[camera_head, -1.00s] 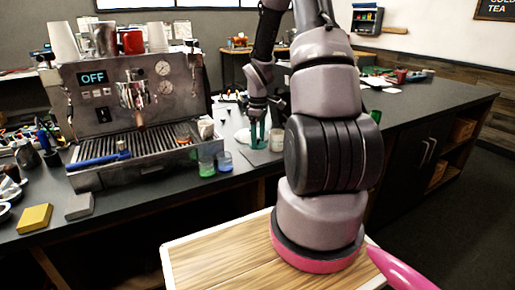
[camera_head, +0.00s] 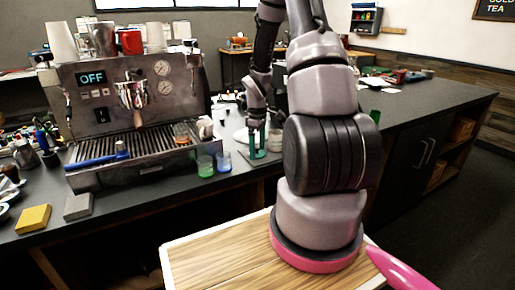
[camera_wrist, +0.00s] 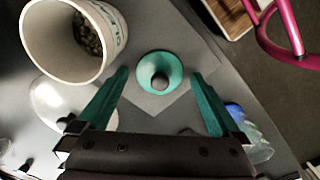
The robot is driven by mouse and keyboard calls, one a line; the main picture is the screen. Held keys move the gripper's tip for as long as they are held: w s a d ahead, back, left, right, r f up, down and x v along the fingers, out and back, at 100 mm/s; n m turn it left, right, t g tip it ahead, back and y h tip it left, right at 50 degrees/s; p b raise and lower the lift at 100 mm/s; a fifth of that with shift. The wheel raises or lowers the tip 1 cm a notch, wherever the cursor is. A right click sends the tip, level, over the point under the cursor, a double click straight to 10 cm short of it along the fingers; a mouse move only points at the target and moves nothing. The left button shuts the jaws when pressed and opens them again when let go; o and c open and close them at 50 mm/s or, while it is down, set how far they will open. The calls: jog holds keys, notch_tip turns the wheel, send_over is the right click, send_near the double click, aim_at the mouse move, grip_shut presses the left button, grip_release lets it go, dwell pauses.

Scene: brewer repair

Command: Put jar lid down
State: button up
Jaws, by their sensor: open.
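The jar lid, a round teal-green disc with a dark knob (camera_wrist: 160,72), lies knob-up on a grey mat (camera_wrist: 205,57) in the wrist view. My gripper (camera_wrist: 160,78) is open, with one teal finger on each side of the lid and a gap on both sides. A white jar (camera_wrist: 34,52) holding dark beans stands open at the upper left, beside the left finger. In the head view, my gripper (camera_head: 257,152) is low over the counter, right of the coffee machine; the lid is hard to make out there.
The coffee machine (camera_head: 92,88) stands on the counter to the left. A green glass (camera_head: 206,166) and a blue glass (camera_head: 224,161) stand between it and my gripper. The wrist view also shows a clear bluish glass (camera_wrist: 252,138) near the right finger.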

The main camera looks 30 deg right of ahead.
notch_tip(320, 180, up, 12)
jog(key=s+a+r+m+t, duration=0.2)
jog(key=s+a+r+m, duration=0.15)
jog(key=r, duration=0.45)
jog(key=s+a+r+m+t, duration=0.2)
jog(key=s+a+r+m, duration=0.15)
jog(key=r, duration=0.55)
jog(key=s+a+r+m+t+y, duration=0.1)
jog(key=s+a+r+m, duration=0.1)
jog(key=s, duration=0.4)
jog(key=s+a+r+m+t+y, duration=0.1)
jog(key=s+a+r+m+t, duration=0.1)
jog(key=s+r, duration=0.4)
jog(key=shift+s+a+m, duration=0.3)
jog(key=shift+a+m, duration=0.4)
jog(key=shift+a, duration=0.55)
jog(key=shift+d, duration=0.1)
